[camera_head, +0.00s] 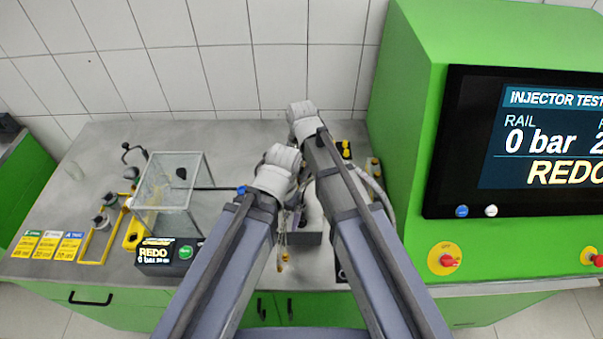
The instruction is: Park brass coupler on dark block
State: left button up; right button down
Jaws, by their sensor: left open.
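Small brass-coloured parts (284,258) show just right of my left forearm, near the front of the bench; I cannot tell whether one of them is the coupler. A dark grey block (308,239) stands beside them, partly covered by my arms. My left gripper (291,222) is open, low between the two forearms and close to the block. It is small and mostly hidden by its own arm. My right gripper is hidden behind its arm.
A clear box (170,185) and yellow trays (98,243) stand at the left, with a small REDO display (157,251) in front. A green test cabinet (408,110) with a large screen (540,140) blocks the right. The bench (225,150) is bare at the back centre.

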pick_arm(q)
jog(key=shift+f+b, duration=0.6)
pick_arm(e)
jog(key=shift+f, duration=0.6)
dwell(0.3)
jog(key=c, duration=0.6)
grip_release()
pick_arm(q)
jog(key=shift+r, duration=0.1)
pick_arm(e)
jog(key=shift+r, duration=0.1)
notch_tip(320, 180, up, 7)
jog(key=p, duration=0.7)
pick_arm(q)
notch_tip(320, 180, up, 7)
